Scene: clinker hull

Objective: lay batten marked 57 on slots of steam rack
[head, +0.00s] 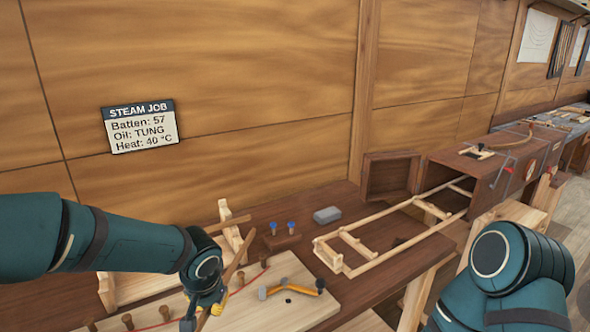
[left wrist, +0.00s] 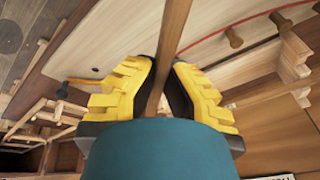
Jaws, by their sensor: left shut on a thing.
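My left gripper (head: 204,305) is shut on a thin brown wooden batten (head: 236,262), which slants up and away above the pale plank. In the left wrist view the batten (left wrist: 174,35) runs between the yellow and black fingers (left wrist: 165,90). No number can be read on it. The steam rack (head: 357,245) is a pale, ladder-like wooden frame with crosspieces, lying on the bench to the right of the gripper. No batten shows lying across it. My right arm comes in at the lower right, but its gripper is out of view.
A wall sign (head: 140,126) reads Batten 57, Oil TUNG, Heat 40 °C. A brown steam box (head: 490,180) with an open door stands beyond the rack. A pale plank (head: 300,305) with pegs and an orange-handled tool, blue-topped bottles (head: 290,228) and a grey block (head: 327,215) occupy the bench.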

